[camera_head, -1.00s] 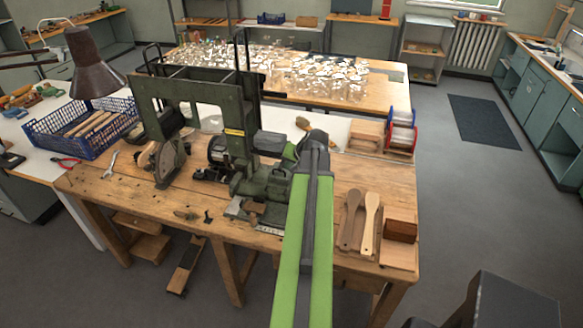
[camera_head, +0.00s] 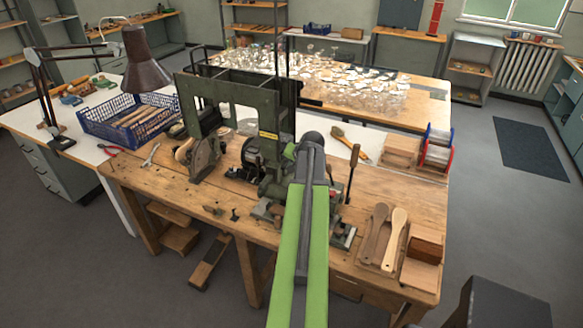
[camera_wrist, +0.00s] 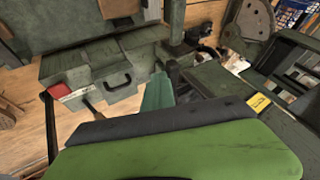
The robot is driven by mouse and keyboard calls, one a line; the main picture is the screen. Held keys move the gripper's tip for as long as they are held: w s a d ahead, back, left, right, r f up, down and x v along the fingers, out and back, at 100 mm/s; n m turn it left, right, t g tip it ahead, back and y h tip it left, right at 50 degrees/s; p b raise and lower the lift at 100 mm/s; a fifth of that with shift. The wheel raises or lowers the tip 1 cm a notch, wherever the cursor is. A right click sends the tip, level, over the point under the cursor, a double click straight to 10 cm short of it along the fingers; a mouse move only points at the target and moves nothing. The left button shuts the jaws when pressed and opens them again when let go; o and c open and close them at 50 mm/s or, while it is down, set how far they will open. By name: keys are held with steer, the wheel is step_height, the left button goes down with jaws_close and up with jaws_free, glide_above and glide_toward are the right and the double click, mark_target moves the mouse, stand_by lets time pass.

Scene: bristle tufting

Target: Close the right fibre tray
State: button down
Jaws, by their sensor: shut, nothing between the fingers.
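In the wrist view a grey-green metal box with a black handle (camera_wrist: 116,84) sits low on the tufting machine and looks like a fibre tray. I cannot tell whether it is the right one, or how far it is out. My gripper (camera_wrist: 157,93) appears as a narrow teal tip beyond my green and dark grey wrist, shut and empty, to the right of the handle. I cannot tell whether it touches the box. In the head view my arm reaches to the green machine (camera_head: 228,97) and hides much of its front, so the tray front is not clear there.
Wooden brush backs (camera_head: 393,240) and a wooden box (camera_head: 424,252) lie at the bench's right end. A blue crate (camera_head: 130,118) is at left.

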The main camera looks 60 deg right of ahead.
steer(key=s+a+r+p, duration=0.3)
steer(key=s+r+p, duration=0.5)
steer(key=shift+s+a, duration=0.15)
steer(key=shift+s, duration=0.2)
